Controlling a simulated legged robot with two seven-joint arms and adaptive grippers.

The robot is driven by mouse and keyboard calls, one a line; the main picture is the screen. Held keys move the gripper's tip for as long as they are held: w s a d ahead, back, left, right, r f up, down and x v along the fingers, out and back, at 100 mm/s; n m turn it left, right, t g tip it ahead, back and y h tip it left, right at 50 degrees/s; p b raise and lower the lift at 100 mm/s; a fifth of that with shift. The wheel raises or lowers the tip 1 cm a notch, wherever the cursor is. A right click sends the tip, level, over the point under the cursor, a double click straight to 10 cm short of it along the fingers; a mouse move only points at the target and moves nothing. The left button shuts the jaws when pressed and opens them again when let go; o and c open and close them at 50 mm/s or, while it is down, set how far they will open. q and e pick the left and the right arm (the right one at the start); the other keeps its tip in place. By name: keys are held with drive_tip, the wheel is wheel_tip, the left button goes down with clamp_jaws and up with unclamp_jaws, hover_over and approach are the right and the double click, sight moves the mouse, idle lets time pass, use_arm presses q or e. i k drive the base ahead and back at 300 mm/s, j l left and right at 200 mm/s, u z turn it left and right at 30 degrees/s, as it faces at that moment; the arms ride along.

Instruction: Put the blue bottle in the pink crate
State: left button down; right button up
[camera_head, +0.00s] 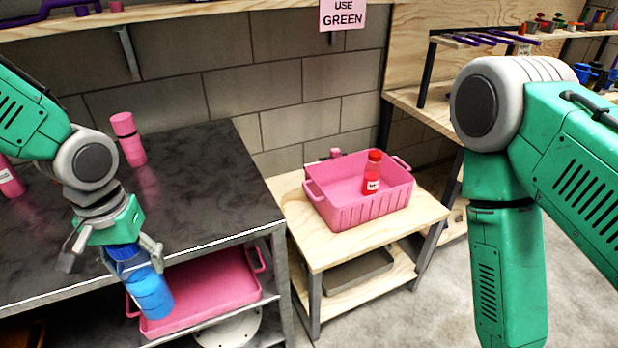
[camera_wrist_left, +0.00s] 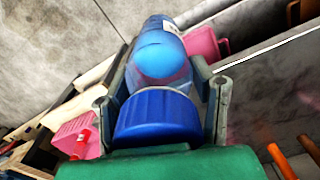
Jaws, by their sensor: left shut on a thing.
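The blue bottle (camera_head: 151,293) is held by my left gripper (camera_head: 128,258), whose fingers are shut around it near its cap. It hangs tilted in front of the dark table's front edge, with its base pointing down. In the left wrist view the blue bottle (camera_wrist_left: 162,55) lies between the two fingers, its cap (camera_wrist_left: 158,116) nearest the camera. The pink crate (camera_head: 345,213) stands on a wooden table to the right, and a red bottle (camera_head: 372,172) is in it. The gripper is left of the crate and well apart from it. My right arm shows at the right, but its gripper is out of view.
The dark table (camera_head: 215,185) bears pink bottles (camera_head: 128,139) at its back and left. A pink tray (camera_head: 205,292) lies on the shelf below. The wooden table (camera_head: 300,232) has bare room left of the crate. A "USE GREEN" sign (camera_head: 342,15) hangs above.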

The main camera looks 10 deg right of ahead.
sight(340, 203)
drive_tip(key=i+l+z, duration=0.1)
drive_tip(key=z, duration=0.25)
drive_tip(key=i+l+z, duration=0.1)
drive_tip(key=z, duration=0.25)
drive_tip(key=i+z, duration=0.2)
drive_tip(key=z, duration=0.2)
drive_tip(key=i+l, duration=0.1)
drive_tip(key=i, duration=0.85)
